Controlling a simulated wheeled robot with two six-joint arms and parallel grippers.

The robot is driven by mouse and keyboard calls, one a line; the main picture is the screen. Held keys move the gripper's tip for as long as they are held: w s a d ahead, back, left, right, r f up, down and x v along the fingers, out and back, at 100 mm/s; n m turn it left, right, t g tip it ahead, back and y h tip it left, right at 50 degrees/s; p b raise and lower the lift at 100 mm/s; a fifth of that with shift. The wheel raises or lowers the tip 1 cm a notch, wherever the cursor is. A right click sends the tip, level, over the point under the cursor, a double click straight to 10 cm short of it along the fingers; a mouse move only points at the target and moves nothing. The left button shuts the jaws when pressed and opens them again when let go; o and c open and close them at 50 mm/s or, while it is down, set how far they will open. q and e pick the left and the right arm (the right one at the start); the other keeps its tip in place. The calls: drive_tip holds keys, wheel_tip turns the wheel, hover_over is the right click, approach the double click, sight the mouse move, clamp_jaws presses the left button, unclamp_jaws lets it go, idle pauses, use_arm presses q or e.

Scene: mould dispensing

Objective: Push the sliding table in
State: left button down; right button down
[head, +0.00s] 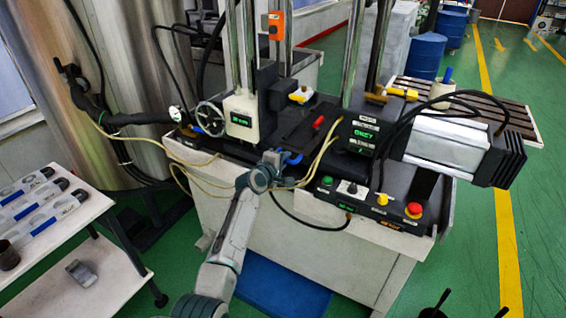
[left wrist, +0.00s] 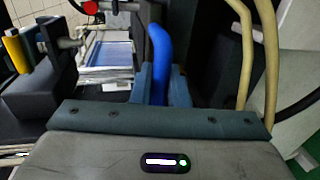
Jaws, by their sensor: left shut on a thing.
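The sliding table shows as a dark flat plate (head: 303,122) in the middle of the machine, between the upright columns. A blue handle (head: 294,158) stands at its front edge; it also shows upright in the left wrist view (left wrist: 160,45). My left gripper (head: 280,157) reaches up to the machine's front and is shut on the blue handle. In the left wrist view the blue-grey fingers (left wrist: 163,88) sit on both sides of the handle's lower part. The handle's base is hidden behind the gripper. I do not see my right gripper.
A control panel (head: 372,207) with buttons lies right of the gripper. Beige hoses (head: 322,155) hang close to the gripper's right. A handwheel (head: 210,118) is on the left. A white trolley (head: 100,205) with moulds stands at the far left.

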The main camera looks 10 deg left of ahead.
use_arm(q)
drive_tip(key=c, duration=1.5)
unclamp_jaws()
drive_tip(key=shift+w+r, duration=0.15)
drive_tip(key=shift+r, duration=0.05)
drive_tip(key=shift+w+d+f, duration=0.1)
drive_tip(key=shift+w+f, duration=0.05)
drive_tip(key=shift+f, duration=0.05)
drive_tip(key=shift+b+v, duration=0.45)
drive_tip(key=shift+v, duration=4.95)
drive_tip(key=shift+f, duration=0.1)
